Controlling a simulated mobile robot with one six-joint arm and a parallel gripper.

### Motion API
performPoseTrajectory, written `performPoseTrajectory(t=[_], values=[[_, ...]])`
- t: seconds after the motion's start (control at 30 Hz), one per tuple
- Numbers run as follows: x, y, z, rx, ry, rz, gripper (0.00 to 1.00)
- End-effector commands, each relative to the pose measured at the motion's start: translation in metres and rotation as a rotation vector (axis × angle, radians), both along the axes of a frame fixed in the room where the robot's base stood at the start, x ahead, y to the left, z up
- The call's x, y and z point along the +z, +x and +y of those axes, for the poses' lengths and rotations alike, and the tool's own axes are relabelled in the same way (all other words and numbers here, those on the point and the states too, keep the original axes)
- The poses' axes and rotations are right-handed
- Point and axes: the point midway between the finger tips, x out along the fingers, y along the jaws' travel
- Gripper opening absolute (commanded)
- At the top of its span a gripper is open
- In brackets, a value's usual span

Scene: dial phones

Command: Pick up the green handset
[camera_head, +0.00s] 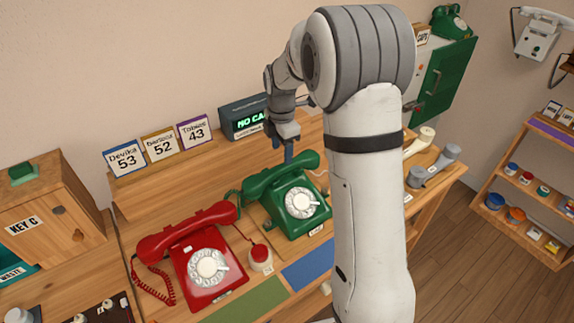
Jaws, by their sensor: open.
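A green dial phone (296,203) stands on the wooden desk in the middle of the head view. Its green handset (280,176) lies across the cradle on top. My gripper (288,152) points down just above and behind the handset's right half. It is open and holds nothing; whether a finger touches the handset cannot be told from this angle. My arm hides part of the desk to the right of the phone.
A red dial phone (205,262) with its handset on stands to the left. A small red-topped button (261,256) sits between the phones. Name cards (160,145) and a dark display box (240,118) stand behind. Grey and cream handset-like objects (434,166) lie right of my arm.

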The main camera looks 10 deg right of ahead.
Motion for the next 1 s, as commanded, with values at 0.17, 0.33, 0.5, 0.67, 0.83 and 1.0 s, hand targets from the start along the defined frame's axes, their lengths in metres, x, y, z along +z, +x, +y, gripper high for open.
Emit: performPoseTrajectory(t=[0.17, 0.33, 0.5, 0.67, 0.83, 1.0], values=[[-0.014, 0.011, 0.000, 0.089, 0.000, 0.012, 0.55], [-0.032, 0.010, 0.001, 0.097, 0.000, 0.014, 0.55], [-0.052, 0.008, -0.001, 0.095, 0.000, 0.015, 0.55], [-0.077, 0.007, -0.002, 0.095, 0.000, 0.015, 0.55], [-0.088, 0.007, -0.002, 0.096, 0.000, 0.012, 0.55], [-0.088, 0.008, -0.001, 0.096, 0.000, 0.011, 0.55]])
